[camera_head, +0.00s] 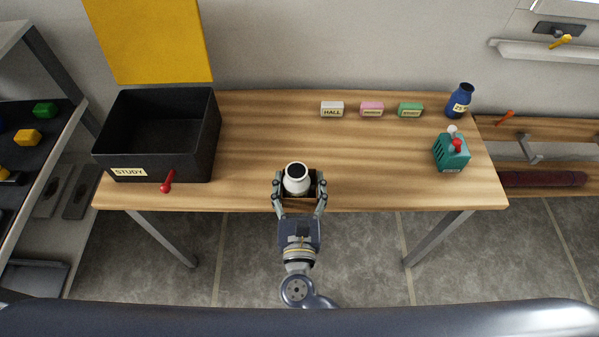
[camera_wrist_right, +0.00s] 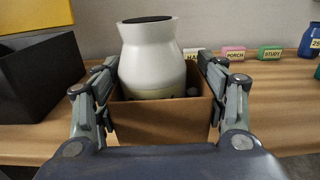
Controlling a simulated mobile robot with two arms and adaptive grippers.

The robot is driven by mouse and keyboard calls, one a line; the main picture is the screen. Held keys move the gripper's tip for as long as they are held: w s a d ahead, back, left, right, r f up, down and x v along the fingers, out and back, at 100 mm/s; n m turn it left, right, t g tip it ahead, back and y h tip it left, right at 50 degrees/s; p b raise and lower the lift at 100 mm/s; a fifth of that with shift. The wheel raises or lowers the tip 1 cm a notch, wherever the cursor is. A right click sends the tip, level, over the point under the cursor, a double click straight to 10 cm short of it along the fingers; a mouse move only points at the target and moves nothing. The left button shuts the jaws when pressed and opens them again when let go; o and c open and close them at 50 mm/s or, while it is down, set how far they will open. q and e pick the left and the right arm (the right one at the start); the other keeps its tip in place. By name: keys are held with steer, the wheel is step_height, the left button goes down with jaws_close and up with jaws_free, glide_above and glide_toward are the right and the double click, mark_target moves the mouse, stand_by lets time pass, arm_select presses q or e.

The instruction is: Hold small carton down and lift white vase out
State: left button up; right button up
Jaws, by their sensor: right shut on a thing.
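The white vase (camera_head: 297,184) with a dark mouth stands upright inside the small brown carton (camera_head: 314,200) near the table's front edge. In the right wrist view the vase (camera_wrist_right: 153,55) rises well above the rim of the carton (camera_wrist_right: 160,121), and its lower part is hidden inside. My right gripper (camera_head: 299,188) is shut on the carton, with one finger along its left side and one along its right side. The right wrist view shows the fingers (camera_wrist_right: 158,85) too. My left gripper is not in view.
A black bin (camera_head: 150,150) labelled STUDY stands at the left, with a red-handled item (camera_head: 168,181) at its front. Small labelled blocks (camera_head: 372,109) line the back. A blue bottle (camera_head: 459,101) and a teal holder (camera_head: 451,154) stand at the right. The table's middle is clear.

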steer(key=shift+w, duration=0.1)
steer(key=shift+w+f+b, duration=0.35)
steer(key=shift+w+b, duration=0.05)
steer(key=shift+w, duration=0.85)
steer(key=shift+w+f+b, duration=0.35)
steer(key=shift+w, duration=0.95)
steer(key=shift+w+f+b, duration=0.35)
steer(key=shift+w+b, duration=0.05)
steer(key=shift+w, duration=0.85)
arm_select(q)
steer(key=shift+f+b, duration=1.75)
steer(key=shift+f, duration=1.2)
arm_select(e)
steer(key=shift+w+f, duration=0.35)
steer(key=shift+w, duration=1)
steer(key=shift+w+f, duration=0.35)
steer(key=shift+w, duration=1.05)
steer(key=shift+w+f, duration=0.35)
steer(key=shift+w, duration=1)
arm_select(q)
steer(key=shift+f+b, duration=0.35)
arm_select(e)
steer(key=shift+f, duration=0.35)
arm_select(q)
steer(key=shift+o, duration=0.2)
